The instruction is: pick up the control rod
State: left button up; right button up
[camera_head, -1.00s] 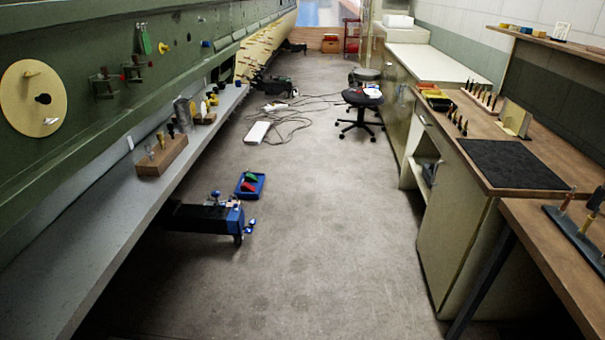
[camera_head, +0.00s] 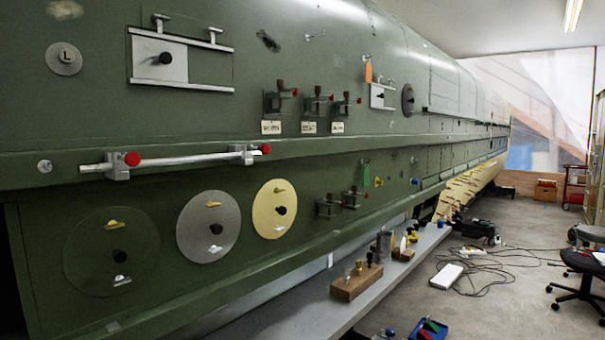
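The control rod (camera_head: 185,160) is a long pale metal rod, lying nearly level along the green fuselage side just below a long ledge. Two grey clamps with red knobs hold it: a left clamp (camera_head: 118,171) near its left end and a right clamp (camera_head: 247,156) near its right end. Neither of my grippers shows in this view, and nothing is touching the rod except the clamps.
Three round discs, green (camera_head: 110,262), grey (camera_head: 207,238) and yellow (camera_head: 274,222), are mounted below the rod. A grey shelf (camera_head: 300,316) with a wooden block (camera_head: 356,283) runs along the fuselage. Cables and a stool (camera_head: 583,270) are on the floor at right.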

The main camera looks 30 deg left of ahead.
aim_at(182, 160)
jog(key=u, duration=1.15)
